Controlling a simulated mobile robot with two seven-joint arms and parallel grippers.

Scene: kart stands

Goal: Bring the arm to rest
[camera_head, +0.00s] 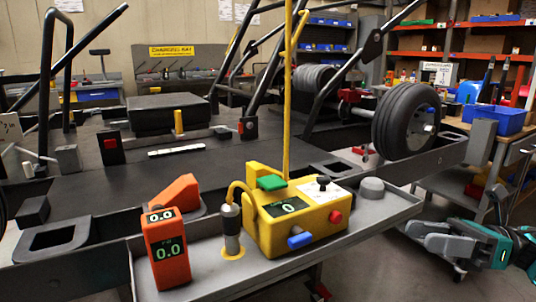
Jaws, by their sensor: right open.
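My right gripper (432,245) shows at the lower right of the head view, grey with teal parts on the arm behind it. It is open, its fingers point left, and nothing shows between them. It is to the right of the grey shelf (345,262) and apart from the yellow control box (300,228) on it. My left gripper is not in view.
An orange meter (167,250) reading 0.0 and a probe (232,230) with a yellow cable stand on the shelf. Behind is a kart frame with a wheel (405,120). A cart (470,190) with a blue bin (495,119) stands at right. Grey floor shows around my gripper.

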